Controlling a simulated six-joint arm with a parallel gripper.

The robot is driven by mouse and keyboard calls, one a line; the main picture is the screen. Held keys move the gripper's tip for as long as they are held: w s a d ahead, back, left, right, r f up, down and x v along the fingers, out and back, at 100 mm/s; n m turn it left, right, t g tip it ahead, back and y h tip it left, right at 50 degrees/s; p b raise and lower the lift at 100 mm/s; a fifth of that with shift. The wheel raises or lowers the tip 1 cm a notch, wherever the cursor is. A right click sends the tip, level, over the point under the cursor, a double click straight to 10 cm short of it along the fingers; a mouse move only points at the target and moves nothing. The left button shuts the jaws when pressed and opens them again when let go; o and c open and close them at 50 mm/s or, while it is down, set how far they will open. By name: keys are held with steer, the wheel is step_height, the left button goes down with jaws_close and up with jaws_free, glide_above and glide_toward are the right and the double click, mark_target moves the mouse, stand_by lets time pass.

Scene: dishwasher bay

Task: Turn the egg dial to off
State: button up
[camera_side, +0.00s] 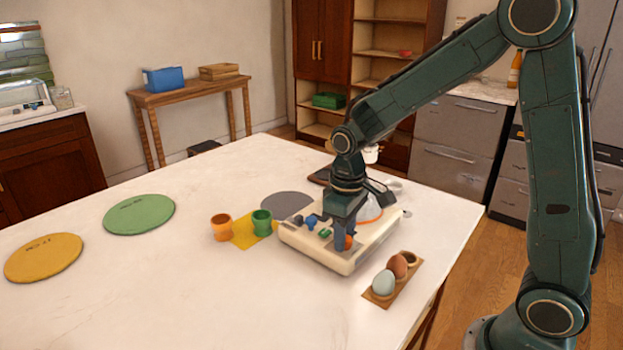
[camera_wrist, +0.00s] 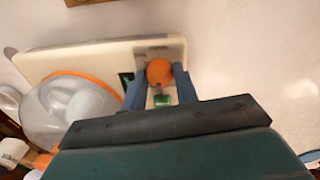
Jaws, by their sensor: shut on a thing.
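The egg dial is an orange round knob (camera_wrist: 159,72) on the cream cooker base (camera_side: 317,251). In the side view only a bit of the orange dial (camera_side: 349,242) shows between the fingers. My gripper (camera_wrist: 160,82) points down over the base and its two blue fingers are shut on the dial, one on each side. A green button (camera_wrist: 161,100) lies beside the dial in the wrist view. The dial's pointer and its off mark cannot be made out.
A clear dome with an orange rim (camera_wrist: 78,101) sits on the base close to my gripper. An egg holder (camera_side: 383,297) with eggs lies to the right. Orange (camera_side: 221,227) and green (camera_side: 262,223) cups stand left. The table's left side holds flat discs (camera_side: 139,214).

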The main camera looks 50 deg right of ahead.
steer(key=shift+n, duration=1.3)
steer(key=o, duration=0.7)
steer(key=shift+r, duration=0.2)
step_height(320, 180, up, 14)
steer(key=shift+f, duration=0.25)
steer(key=shift+s, duration=0.1)
